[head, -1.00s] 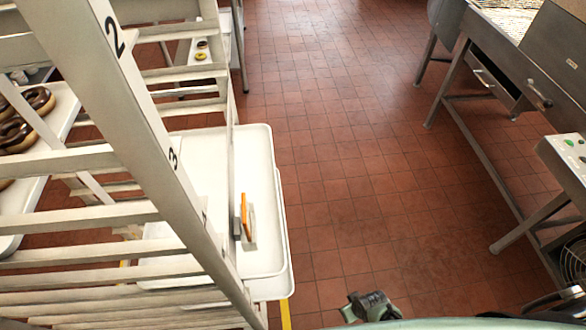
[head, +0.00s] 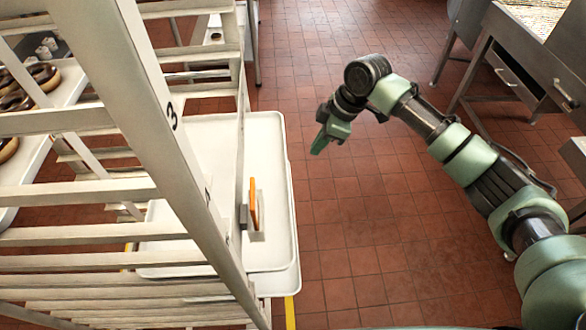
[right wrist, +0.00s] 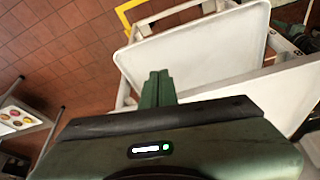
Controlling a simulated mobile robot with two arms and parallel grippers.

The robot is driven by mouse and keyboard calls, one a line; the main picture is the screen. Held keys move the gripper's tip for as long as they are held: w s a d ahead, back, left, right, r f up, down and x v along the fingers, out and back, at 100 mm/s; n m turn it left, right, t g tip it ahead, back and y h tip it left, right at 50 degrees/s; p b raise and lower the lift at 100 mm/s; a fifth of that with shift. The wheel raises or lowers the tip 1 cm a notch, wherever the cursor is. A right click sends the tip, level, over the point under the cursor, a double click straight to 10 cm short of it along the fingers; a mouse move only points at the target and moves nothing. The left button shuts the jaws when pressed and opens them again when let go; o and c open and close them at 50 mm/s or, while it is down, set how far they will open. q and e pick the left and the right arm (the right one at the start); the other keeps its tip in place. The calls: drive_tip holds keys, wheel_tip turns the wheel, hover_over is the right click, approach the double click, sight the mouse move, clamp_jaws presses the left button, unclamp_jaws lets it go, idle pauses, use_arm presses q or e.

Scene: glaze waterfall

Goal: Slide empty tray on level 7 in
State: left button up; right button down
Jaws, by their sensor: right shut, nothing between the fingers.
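Two empty white trays stick out of the right side of the rack (head: 155,90), one a little above the other. The upper tray (head: 268,150) hides most of the lower tray (head: 285,283). The level number beside them is not readable; only a 3 shows clearly on the post. A white tray (right wrist: 190,60) also fills the upper middle of the right wrist view. My right gripper (head: 319,147) is shut and empty, pointing down over the floor just right of the trays' outer edge, apart from them. Its closed fingers (right wrist: 157,88) show before the tray. My left gripper is out of view.
An orange-handled item (head: 254,203) sits in a holder on the rack's post. Donuts lie on another tray (head: 62,97) at the left. Steel machines stand along the right. The red tiled floor (head: 355,240) between is clear, apart from my arm above it.

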sight(265, 170)
wheel_tip(265, 170, up, 5)
drive_tip(key=s+n+g, duration=0.1)
drive_tip(key=s+n, duration=0.1)
drive_tip(key=s, duration=0.1)
drive_tip(key=a+r+p+x, duration=0.1)
drive_tip(key=a+p+x, duration=0.1)
drive_tip(key=x, duration=0.9)
drive_tip(key=shift+w+a+f+h, duration=0.2)
drive_tip(key=shift+a+h, duration=0.1)
drive_tip(key=shift+a, duration=0.05)
drive_tip(key=a, duration=0.7)
drive_tip(key=shift+a, duration=0.1)
